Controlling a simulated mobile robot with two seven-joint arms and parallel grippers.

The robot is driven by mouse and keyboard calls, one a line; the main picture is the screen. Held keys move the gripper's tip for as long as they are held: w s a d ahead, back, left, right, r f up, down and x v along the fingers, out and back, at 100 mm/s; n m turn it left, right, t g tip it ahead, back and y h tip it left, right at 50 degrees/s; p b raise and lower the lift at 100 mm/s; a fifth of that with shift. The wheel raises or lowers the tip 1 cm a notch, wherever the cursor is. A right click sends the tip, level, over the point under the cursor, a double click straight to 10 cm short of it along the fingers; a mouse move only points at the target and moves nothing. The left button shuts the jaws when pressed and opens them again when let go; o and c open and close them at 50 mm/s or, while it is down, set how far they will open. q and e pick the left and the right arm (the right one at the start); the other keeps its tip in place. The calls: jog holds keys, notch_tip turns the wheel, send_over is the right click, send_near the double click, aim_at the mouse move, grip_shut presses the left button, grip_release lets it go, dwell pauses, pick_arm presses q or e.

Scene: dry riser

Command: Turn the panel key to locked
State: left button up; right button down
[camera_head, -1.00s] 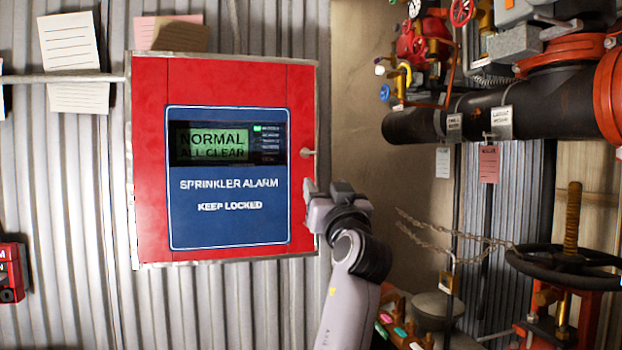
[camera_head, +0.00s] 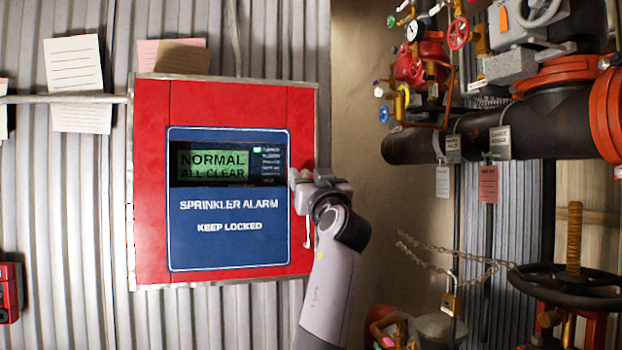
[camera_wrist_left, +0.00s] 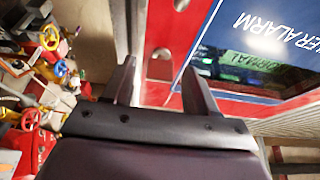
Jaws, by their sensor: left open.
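The red alarm panel (camera_head: 150,200) hangs on the corrugated wall. It has a blue plate (camera_head: 228,245) reading "SPRINKLER ALARM, KEEP LOCKED". Its green display (camera_head: 212,164) reads "NORMAL ALL CLEAR". My left gripper (camera_head: 295,180) is at the panel's right edge, level with the display, and covers the key's place in the head view. In the left wrist view the open fingers (camera_wrist_left: 160,80) stand on either side of a small grey piece, apparently the key (camera_wrist_left: 160,64). I cannot tell whether the fingers touch it. Its turn position is unclear. My right gripper is not in view.
A pale handle (camera_head: 307,228) shows on the panel's right edge below my gripper. Black pipe (camera_head: 425,143), valves and a black handwheel (camera_head: 567,285) with a chain (camera_head: 450,262) stand to the right. Paper notes (camera_head: 75,65) hang on the wall at upper left.

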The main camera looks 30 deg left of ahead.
pick_arm(q)
jog(key=c, duration=1.1)
